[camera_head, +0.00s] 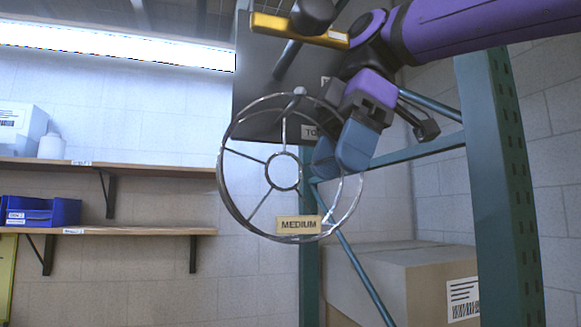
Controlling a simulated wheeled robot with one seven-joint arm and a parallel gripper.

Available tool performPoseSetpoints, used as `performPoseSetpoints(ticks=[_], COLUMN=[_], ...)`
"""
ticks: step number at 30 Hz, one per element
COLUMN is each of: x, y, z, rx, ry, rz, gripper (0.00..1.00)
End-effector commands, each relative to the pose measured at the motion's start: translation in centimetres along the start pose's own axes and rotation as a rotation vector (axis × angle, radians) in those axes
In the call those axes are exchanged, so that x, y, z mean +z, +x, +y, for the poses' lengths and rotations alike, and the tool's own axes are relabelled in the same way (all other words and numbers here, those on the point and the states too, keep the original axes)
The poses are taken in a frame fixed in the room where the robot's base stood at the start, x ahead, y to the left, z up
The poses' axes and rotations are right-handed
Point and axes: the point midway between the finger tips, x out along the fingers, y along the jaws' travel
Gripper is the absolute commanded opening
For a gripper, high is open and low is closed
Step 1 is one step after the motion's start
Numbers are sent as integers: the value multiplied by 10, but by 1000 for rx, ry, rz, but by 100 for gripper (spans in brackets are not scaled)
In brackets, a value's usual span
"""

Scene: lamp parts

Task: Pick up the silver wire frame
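The silver wire frame (223,182) is a round, shallow double ring with thin spokes running to a small inner ring. It is upright in the air at the middle of the view, its top at a small rounded grey knob (300,91). A tan tag reading "MEDIUM" (298,225) shows at its lower edge. My gripper (341,154), with blue fingertips, points down at the frame's right side and overlaps its rim. The fingertips look close together and cover part of the rim. Whether they grip it or are only in front of it cannot be told.
A dark panel (262,75) stands behind the frame. A green rack post (500,170) is at the right, with cardboard boxes (410,280) low beside it. Wooden shelves (130,231) at left hold a blue bin (40,212) and a white container. Open space lies left of the frame.

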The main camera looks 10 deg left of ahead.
Motion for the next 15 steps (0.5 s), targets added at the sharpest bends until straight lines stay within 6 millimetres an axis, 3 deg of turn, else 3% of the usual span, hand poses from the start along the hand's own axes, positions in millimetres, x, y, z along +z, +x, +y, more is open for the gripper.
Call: performPoseSetpoints(ticks=[1, 4, 15], x=[0, 0, -1], y=[0, 0, -3], z=[0, 0, 0], rx=[0, 0, 1], ry=[0, 0, 0], rz=[0, 0, 0], gripper=[45, 25, 25])
